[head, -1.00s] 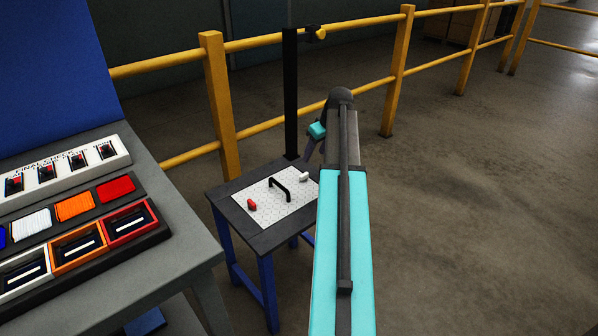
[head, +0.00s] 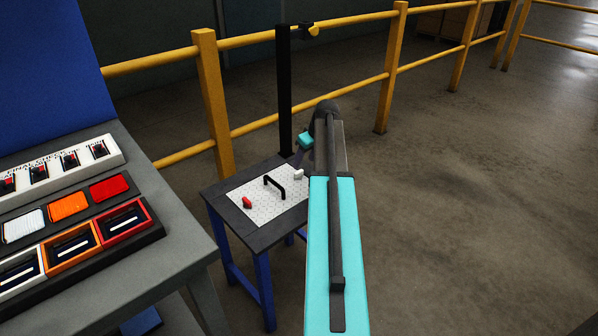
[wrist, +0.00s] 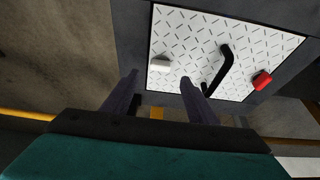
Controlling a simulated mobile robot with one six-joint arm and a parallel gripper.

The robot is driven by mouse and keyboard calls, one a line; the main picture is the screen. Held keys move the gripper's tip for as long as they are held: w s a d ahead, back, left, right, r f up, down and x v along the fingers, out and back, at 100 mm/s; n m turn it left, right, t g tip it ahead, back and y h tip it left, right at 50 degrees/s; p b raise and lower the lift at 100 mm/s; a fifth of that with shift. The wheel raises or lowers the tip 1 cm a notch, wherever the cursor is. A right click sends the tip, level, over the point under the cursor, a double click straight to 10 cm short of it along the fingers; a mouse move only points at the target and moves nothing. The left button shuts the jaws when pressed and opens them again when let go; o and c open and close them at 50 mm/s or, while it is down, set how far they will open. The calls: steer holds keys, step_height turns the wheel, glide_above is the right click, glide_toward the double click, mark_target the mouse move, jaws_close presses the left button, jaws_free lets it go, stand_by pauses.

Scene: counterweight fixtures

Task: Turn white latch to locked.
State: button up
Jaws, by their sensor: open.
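The white latch (head: 298,174) sits at the right side of a white patterned plate (head: 262,212) on a small table. It also shows in the wrist view (wrist: 160,65), near the plate's left edge. My gripper (wrist: 160,85) is open and empty, its two dark fingers pointing toward the plate, with the white latch showing just beyond and between the fingertips. I cannot tell the exact gap, but no contact shows.
A black handle (head: 274,187) stands mid-plate, with a red latch (head: 247,202) on its other side. A black post (head: 284,90) rises behind the table. A yellow railing (head: 350,88) runs behind. A grey bench (head: 165,250) with coloured bins stands at left. Open floor lies right.

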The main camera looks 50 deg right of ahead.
mark_target(299, 172)
steer(key=x, duration=0.7)
steer(key=shift+w+f, duration=0.1)
steer(key=shift+f, duration=0.15)
steer(key=c, duration=1.1)
steer(key=shift+o, duration=0.2)
